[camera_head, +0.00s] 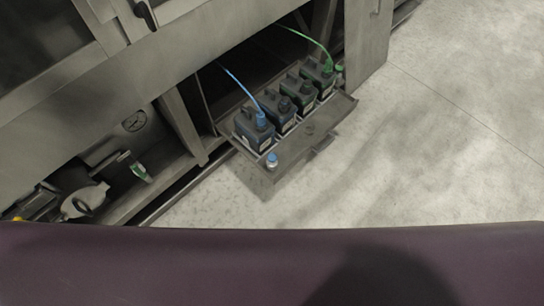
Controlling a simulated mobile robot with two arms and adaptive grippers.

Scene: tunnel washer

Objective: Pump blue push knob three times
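The blue push knob (271,159) stands near the front left corner of a pulled-out grey tray (290,158) low on the washer. Behind it is a dark canister with a blue cap (261,119) and a blue hose (240,85) running up into the cabinet. Neither of my grippers is in view, and nothing touches the knob.
Several dark canisters stand in a row on the tray, one with a green cap and green hose (322,48). A small green knob (339,69) sits at the tray's far end. The floor (440,140) at right is clear.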

